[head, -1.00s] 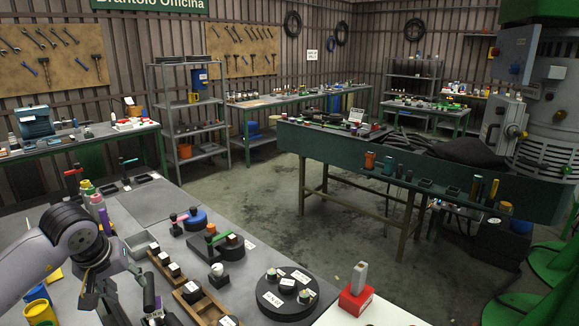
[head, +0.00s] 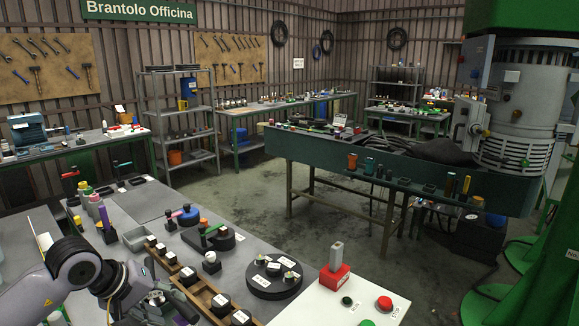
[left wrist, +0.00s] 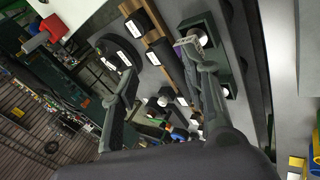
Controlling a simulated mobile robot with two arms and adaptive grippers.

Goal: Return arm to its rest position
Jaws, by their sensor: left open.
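My left arm (head: 75,270) comes in from the lower left of the head view, over the near workbench (head: 150,205). Its left gripper (head: 158,304) is low in the picture, left of the wooden strip with black-and-white blocks (head: 196,286). In the left wrist view the left gripper (left wrist: 165,85) is open, its two grey fingers well apart with nothing between them. The wooden strip (left wrist: 160,45) and the round black base (left wrist: 118,52) show beyond the fingers. My right gripper is in neither view.
A round black base (head: 273,280) with labelled pieces stands right of the strip. A grey tray (head: 134,240) and coloured bottles (head: 96,207) are close to my left arm. A red block (head: 335,278) and red button (head: 384,303) are on the white surface at right. Open floor (head: 230,190) lies beyond.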

